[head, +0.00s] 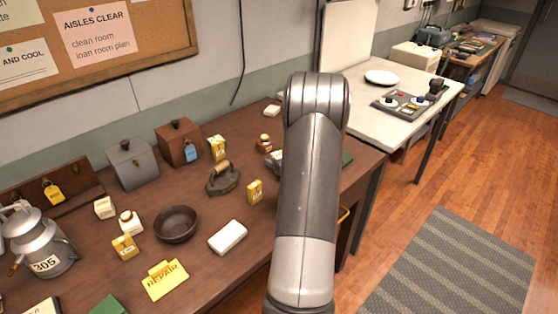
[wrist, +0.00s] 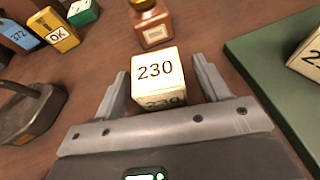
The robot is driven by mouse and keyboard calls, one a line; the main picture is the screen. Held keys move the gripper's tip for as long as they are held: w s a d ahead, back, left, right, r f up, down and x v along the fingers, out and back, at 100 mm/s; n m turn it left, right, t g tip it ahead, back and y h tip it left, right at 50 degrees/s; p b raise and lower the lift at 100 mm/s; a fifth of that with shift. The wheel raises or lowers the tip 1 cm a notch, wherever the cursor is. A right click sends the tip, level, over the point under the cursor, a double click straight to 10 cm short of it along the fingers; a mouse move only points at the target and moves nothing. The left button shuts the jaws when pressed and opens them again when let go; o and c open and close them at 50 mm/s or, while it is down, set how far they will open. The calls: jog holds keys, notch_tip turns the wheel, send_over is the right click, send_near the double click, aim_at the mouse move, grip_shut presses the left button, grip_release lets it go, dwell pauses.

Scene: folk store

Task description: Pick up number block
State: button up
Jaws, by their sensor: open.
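The number block (wrist: 157,72) is a cream cube marked 230 in black. In the wrist view it stands on the brown table between the tips of my gripper (wrist: 158,88). The fingers are open, one on each side of the block, with a small gap showing at the right finger. I cannot tell whether the left finger touches it. In the head view my arm hides the gripper and most of the block's area.
A brown bottle (wrist: 152,24) stands right behind the block. A green mat (wrist: 262,62) with another numbered block (wrist: 308,55) lies to the right. A flat iron (wrist: 28,110) and yellow OK box (wrist: 54,30) are at left. In the head view, a dark bowl (head: 176,226) stands farther left.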

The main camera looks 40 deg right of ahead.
jog(key=shift+w+d+f, duration=0.1)
jog(key=shift+w, duration=0.2)
jog(key=shift+c, duration=0.3)
jog(key=c, duration=1)
